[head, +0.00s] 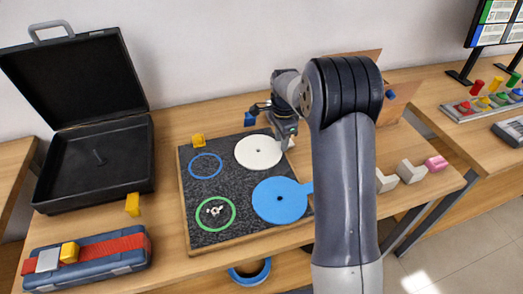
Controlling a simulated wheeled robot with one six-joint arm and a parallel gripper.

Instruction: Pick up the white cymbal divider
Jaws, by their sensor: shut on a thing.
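The white cymbal divider (262,159) is a flat white disc with a small dark hole in its middle. It lies on or just above the back right part of the dark speckled mat board (222,158); I cannot tell which. My gripper (287,138) points down at the disc's right edge and is shut on it there. The arm partly hides the fingertips and the held edge.
A blue disc (279,212) lies in front of the white one. A blue ring (206,155) and a green ring (203,223) lie to the left. An open black case (105,182), a blue toolbox (104,276) and white blocks (410,173) stand around the board.

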